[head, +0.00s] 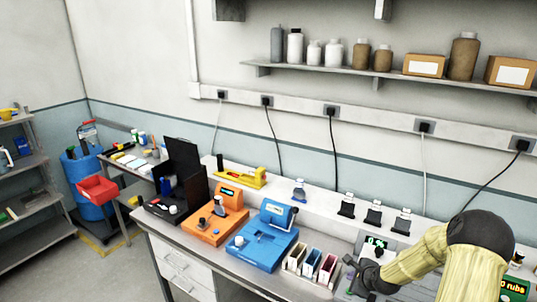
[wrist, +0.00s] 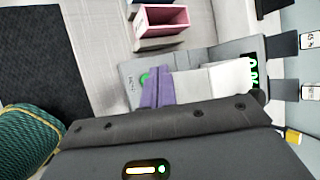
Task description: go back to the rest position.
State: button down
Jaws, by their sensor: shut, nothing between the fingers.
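My gripper (head: 356,274) is at the lower right of the head view, at the end of my pale yellow-sleeved arm, low over the bench's front part. It is shut and empty. It is beside a grey device (head: 372,241) with a green-lit display, which also shows in the wrist view (wrist: 128,68). In the wrist view, my dark gripper body fills the bottom. A purple piece (wrist: 156,88) and a white block (wrist: 228,80) show just beyond it, over the grey device. I cannot tell whether they touch my gripper.
Left of my gripper are an open-topped box group (head: 310,262), a blue device (head: 263,248), an orange device (head: 215,226) and a black case (head: 180,190). Black holders (head: 347,207) stand behind. A wall shelf (head: 350,71) holds bottles.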

jog(key=s+a+r+n+g, duration=0.2)
jog(key=s+a+r+n, duration=0.3)
jog(key=s+n, duration=0.3)
jog(key=s+a+r+n+g+h+b, duration=0.1)
jog(key=s+a+r+n, duration=0.4)
jog(key=s+a+n, duration=0.1)
jog(key=s+a+r+n+g+b, duration=0.1)
jog(key=s+a+r+n+g, duration=0.1)
jog(key=s+a+r+n, duration=0.3)
jog(key=s+n, duration=0.4)
jog(key=s, duration=0.2)
jog(key=shift+a+n+g, duration=0.2)
jog(key=shift+n+g, duration=0.1)
